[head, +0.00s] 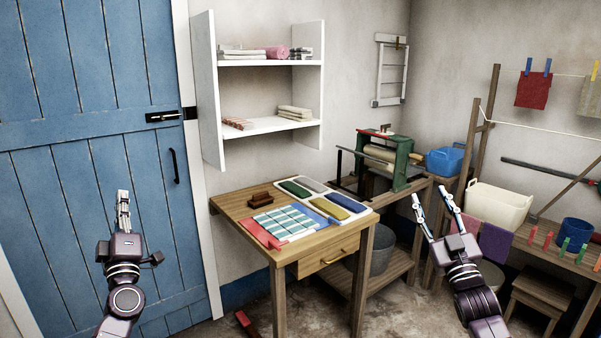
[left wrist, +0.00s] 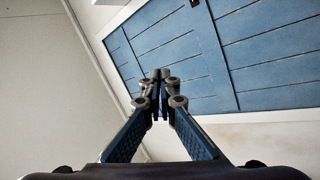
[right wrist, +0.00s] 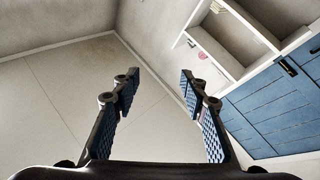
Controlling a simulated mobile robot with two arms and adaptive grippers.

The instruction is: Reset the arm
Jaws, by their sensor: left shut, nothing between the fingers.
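My left gripper (head: 123,198) is raised in front of the blue door at the left of the head view. Its fingers meet and hold nothing, as the left wrist view (left wrist: 161,76) also shows. My right gripper (head: 431,200) is raised at the right, in front of the floor between the small table and the right-hand bench. Its fingers stand apart with nothing between them, as the right wrist view (right wrist: 160,85) also shows. Both grippers point upward and touch nothing that I can see.
A wooden table (head: 231,204) holds a tray (head: 368,210) with several coloured cloths, a checked cloth (head: 284,222) and a brush (head: 260,198). Behind are a white shelf (head: 262,126) and a green wringer (head: 400,160). A white basin (head: 498,205) stands at right. The blue door (head: 80,90) is shut.

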